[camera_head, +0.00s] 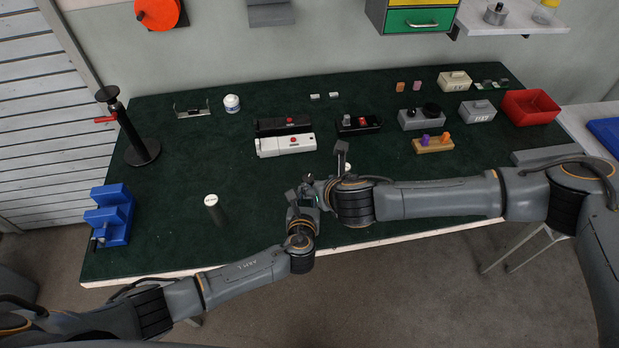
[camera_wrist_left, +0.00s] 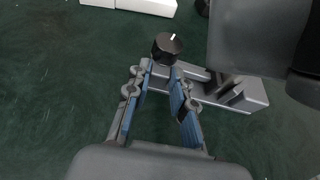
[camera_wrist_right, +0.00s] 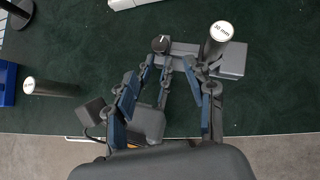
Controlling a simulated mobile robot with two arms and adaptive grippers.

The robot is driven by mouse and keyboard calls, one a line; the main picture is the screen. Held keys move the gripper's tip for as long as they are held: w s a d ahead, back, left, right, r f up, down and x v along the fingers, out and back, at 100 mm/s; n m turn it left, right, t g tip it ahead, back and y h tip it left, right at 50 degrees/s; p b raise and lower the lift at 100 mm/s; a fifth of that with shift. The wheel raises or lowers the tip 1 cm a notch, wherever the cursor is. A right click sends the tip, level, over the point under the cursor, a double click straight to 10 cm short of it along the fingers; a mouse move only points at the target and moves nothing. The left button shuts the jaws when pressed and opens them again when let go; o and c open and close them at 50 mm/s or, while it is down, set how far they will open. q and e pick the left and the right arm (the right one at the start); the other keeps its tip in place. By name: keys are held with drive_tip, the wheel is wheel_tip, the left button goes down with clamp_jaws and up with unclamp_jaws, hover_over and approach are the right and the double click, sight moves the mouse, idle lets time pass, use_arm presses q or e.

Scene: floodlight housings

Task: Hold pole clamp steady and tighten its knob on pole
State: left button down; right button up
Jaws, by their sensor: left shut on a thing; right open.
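The pole clamp is a grey bar-shaped body (camera_wrist_right: 232,61) with a black knob (camera_wrist_right: 160,43) bearing a white mark at one end. A dark pole with a white "30 mm" top (camera_wrist_right: 222,31) stands at the clamp's other end; their exact contact is hidden. In the left wrist view, the knob (camera_wrist_left: 167,48) lies just beyond the fingertips of my left gripper (camera_wrist_left: 161,68), which is shut on the clamp body (camera_wrist_left: 242,97) beside it. My right gripper (camera_wrist_right: 169,65) is open, its fingertips close to the knob and apart from it. In the head view the arms mostly hide the clamp.
A second dark pole (camera_head: 216,211) stands left of the grippers, with a blue fixture (camera_head: 117,215) and a black stand (camera_head: 140,152) farther left. White and black housings (camera_head: 287,145) lie behind. A red bin (camera_head: 530,107) is at the right.

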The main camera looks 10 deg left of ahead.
sight(309, 178)
drive_tip(key=x, duration=1.1)
drive_tip(key=shift+w+a+f, duration=0.15)
drive_tip(key=shift+w, duration=0.05)
